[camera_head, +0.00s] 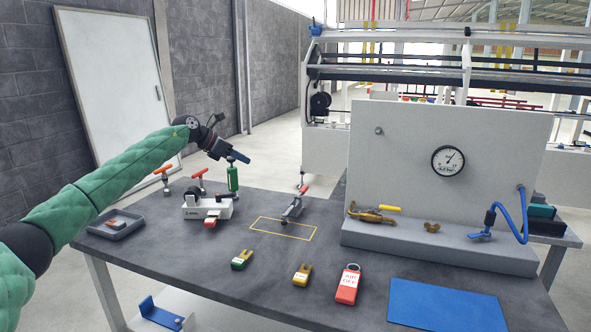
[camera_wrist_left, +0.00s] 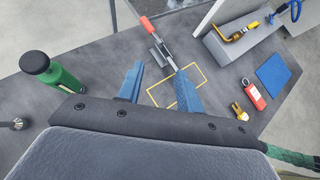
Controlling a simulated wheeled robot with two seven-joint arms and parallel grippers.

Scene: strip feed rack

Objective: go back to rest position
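My left gripper (camera_head: 240,157) is raised above the far left part of the dark table (camera_head: 215,270), close to the top of a green bottle (camera_head: 232,178) in the head view. In the left wrist view its two blue fingers (camera_wrist_left: 160,70) are spread apart, with nothing held between them. The wrist view shows the green bottle (camera_wrist_left: 58,76) off to the left of the fingers. A red-handled clamp (camera_head: 293,210) lies beyond the fingers, by a yellow outlined rectangle (camera_head: 313,234). My right gripper is in neither view.
A white fixture (camera_head: 206,210) and a grey tray (camera_head: 96,231) stand at the left. A gauge panel (camera_head: 410,150) rises at the right.

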